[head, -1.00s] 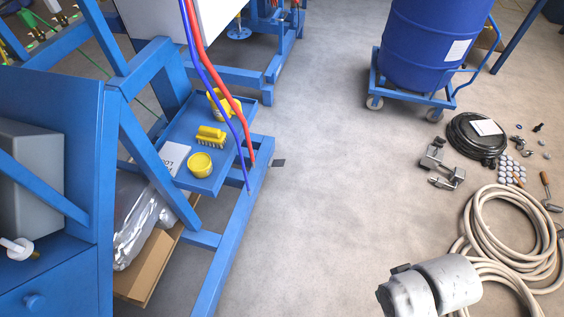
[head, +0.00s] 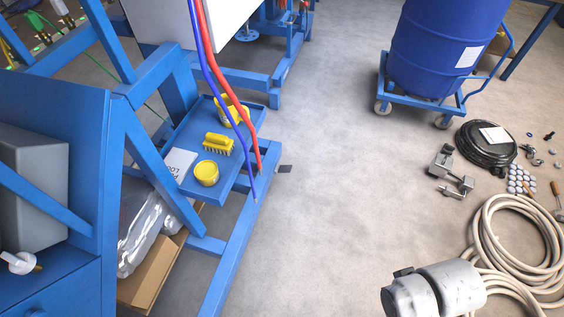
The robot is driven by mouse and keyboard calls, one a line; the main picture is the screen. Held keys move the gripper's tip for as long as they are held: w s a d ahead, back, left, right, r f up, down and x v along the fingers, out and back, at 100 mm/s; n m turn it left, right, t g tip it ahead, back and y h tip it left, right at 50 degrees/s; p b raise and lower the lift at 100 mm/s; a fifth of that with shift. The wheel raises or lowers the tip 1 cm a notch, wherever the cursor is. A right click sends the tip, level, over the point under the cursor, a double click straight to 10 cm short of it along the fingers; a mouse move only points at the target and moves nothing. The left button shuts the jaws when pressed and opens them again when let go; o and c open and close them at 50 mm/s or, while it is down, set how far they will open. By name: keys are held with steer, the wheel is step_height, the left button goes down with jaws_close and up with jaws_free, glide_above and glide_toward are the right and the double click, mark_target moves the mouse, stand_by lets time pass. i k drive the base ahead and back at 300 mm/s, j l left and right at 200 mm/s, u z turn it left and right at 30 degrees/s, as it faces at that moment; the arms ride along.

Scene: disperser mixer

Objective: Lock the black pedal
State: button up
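A small flat dark piece (head: 284,169) projects low beside the right side of the blue frame (head: 232,254). It looks like the black pedal, but it is too small to tell its shape or whether it is locked. My gripper is not in view. A pale, scuffed cylindrical part at the bottom right looks like a link of my arm; no fingers show on it.
A blue tray (head: 191,143) holds a yellow brush (head: 218,144) and yellow cup (head: 206,173). A blue drum (head: 440,50) stands on a wheeled dolly. Black cable (head: 486,145), metal clamps (head: 450,172) and a beige hose (head: 520,240) lie right. The central floor is clear.

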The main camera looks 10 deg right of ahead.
mark_target(283, 168)
steer(key=i+j, duration=0.15)
steer(key=i, duration=0.5)
steer(key=i+j+u, duration=0.1)
steer(key=i, duration=0.55)
